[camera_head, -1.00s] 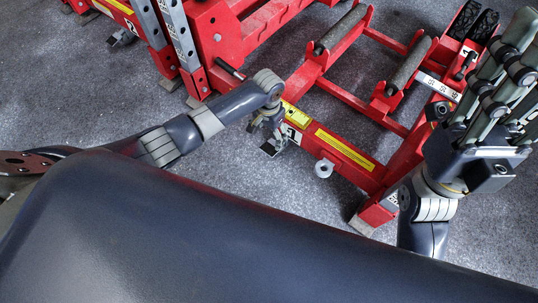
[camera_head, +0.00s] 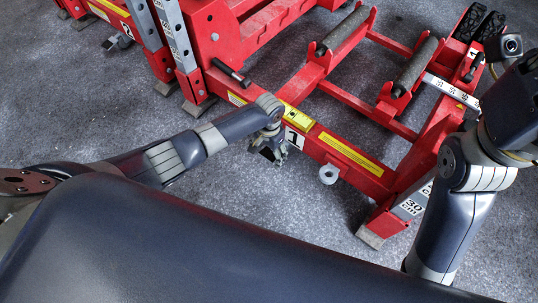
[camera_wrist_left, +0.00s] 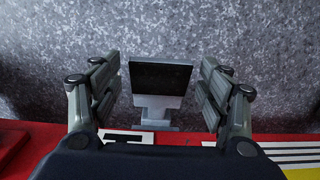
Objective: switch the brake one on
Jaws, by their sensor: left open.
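The brake one is a black square pad on a grey lever (camera_wrist_left: 160,78), sticking out from the red jack beam beside the label 1 (camera_head: 293,138). In the left wrist view my left gripper (camera_wrist_left: 159,66) is open. Its fingers stand on either side of the pad, with gaps showing on both sides. In the head view my left gripper (camera_head: 275,151) is at the beam's near side by the label and partly covers the brake. My right arm is at the right edge; its fingers are not visible.
A similar brake (camera_head: 117,42) is near label 2 at upper left. A round grey knob (camera_head: 328,174) protrudes right of my left gripper. Grey floor is clear nearby.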

